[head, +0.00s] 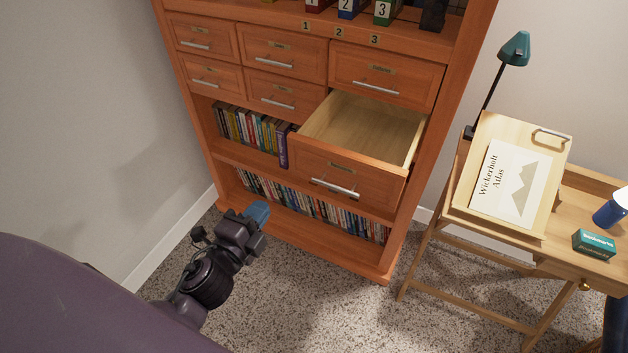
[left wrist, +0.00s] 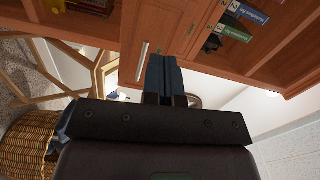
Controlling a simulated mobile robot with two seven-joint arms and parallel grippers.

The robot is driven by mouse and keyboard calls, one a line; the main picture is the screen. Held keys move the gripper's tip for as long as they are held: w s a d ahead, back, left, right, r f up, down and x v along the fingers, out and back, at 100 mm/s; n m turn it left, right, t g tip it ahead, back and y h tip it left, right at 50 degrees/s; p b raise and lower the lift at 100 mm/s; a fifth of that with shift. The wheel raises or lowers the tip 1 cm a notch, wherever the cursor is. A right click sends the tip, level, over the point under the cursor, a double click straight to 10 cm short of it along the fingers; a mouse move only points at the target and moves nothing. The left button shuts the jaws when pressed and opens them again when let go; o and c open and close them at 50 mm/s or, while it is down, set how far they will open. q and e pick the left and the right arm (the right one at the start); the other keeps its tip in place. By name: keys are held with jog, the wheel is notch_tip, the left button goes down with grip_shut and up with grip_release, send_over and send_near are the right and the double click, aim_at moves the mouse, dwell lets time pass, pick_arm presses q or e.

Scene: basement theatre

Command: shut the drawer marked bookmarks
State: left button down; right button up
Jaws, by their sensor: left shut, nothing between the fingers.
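One drawer (head: 350,184) of the orange-brown wooden cabinet is pulled well out, showing an empty pale interior. It is the lower right drawer, with a silver bar handle (head: 334,188) and a small label plate too small to read. My left gripper (head: 258,213) is shut and empty, with blue fingertips, in front of the cabinet, left of and lower in the picture than the open drawer and apart from it. The left wrist view shows its closed fingers (left wrist: 163,74) before orange wood and a pale handle (left wrist: 142,62). My right gripper is not in view.
Several other drawers, all closed, are beside and above the open one. Books (head: 255,130) fill the shelves. A wooden desk (head: 560,195) with a slanted board, atlas, teal lamp (head: 515,48), teal box (head: 593,244) and blue mug (head: 611,209) stands right. Carpet before the cabinet is clear.

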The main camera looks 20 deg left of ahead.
pick_arm(q)
jog(key=m, duration=0.1)
send_near(300, 159)
jog(key=shift+m, duration=0.3)
jog(key=w, duration=0.6)
jog(key=shift+f, duration=0.1)
jog(key=shift+w, duration=0.7)
jog(key=shift+d, duration=0.1)
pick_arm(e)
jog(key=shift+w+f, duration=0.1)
pick_arm(q)
jog(key=shift+w, duration=0.1)
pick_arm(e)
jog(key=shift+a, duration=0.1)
